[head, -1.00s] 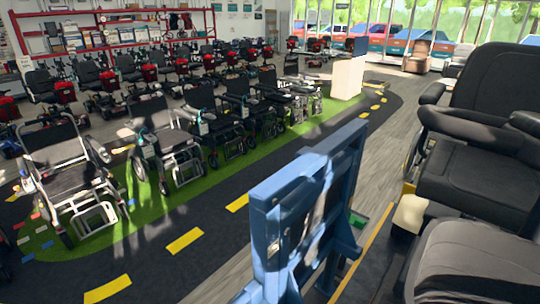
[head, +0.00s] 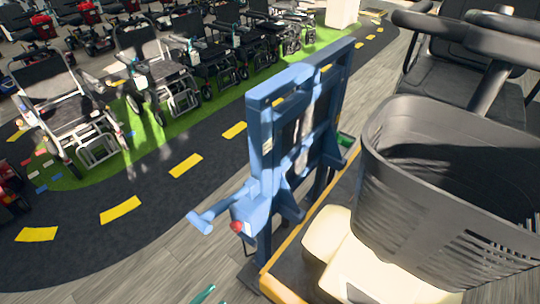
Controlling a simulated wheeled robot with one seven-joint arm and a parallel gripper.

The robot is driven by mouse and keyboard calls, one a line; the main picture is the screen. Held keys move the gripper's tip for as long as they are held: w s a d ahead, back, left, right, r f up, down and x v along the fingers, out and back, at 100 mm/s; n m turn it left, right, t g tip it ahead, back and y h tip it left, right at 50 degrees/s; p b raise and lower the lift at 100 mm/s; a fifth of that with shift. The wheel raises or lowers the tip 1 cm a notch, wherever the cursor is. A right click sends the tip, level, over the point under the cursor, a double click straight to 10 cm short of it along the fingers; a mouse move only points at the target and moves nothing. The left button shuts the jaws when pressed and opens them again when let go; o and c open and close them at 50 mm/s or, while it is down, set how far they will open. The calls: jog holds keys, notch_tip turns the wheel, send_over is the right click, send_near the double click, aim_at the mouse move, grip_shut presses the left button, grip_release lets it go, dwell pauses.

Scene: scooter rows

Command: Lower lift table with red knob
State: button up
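A blue lift table (head: 265,130) with an upright frame stands in the middle of the head view. A red knob (head: 237,226) sits low on the near side of its frame, beside a blue lever or handle (head: 207,220) that sticks out to the left. The platform (head: 270,287) has a yellow edge and bears a scooter with a dark basket (head: 440,190) and a cream body (head: 335,240). My gripper is not in view.
Wheelchairs (head: 65,105) stand in a row on a green strip at the back left. A dark path with yellow dashes (head: 120,210) curves in front of them. Grey floor (head: 165,270) lies open left of the lift table. A green object (head: 204,294) lies at the bottom edge.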

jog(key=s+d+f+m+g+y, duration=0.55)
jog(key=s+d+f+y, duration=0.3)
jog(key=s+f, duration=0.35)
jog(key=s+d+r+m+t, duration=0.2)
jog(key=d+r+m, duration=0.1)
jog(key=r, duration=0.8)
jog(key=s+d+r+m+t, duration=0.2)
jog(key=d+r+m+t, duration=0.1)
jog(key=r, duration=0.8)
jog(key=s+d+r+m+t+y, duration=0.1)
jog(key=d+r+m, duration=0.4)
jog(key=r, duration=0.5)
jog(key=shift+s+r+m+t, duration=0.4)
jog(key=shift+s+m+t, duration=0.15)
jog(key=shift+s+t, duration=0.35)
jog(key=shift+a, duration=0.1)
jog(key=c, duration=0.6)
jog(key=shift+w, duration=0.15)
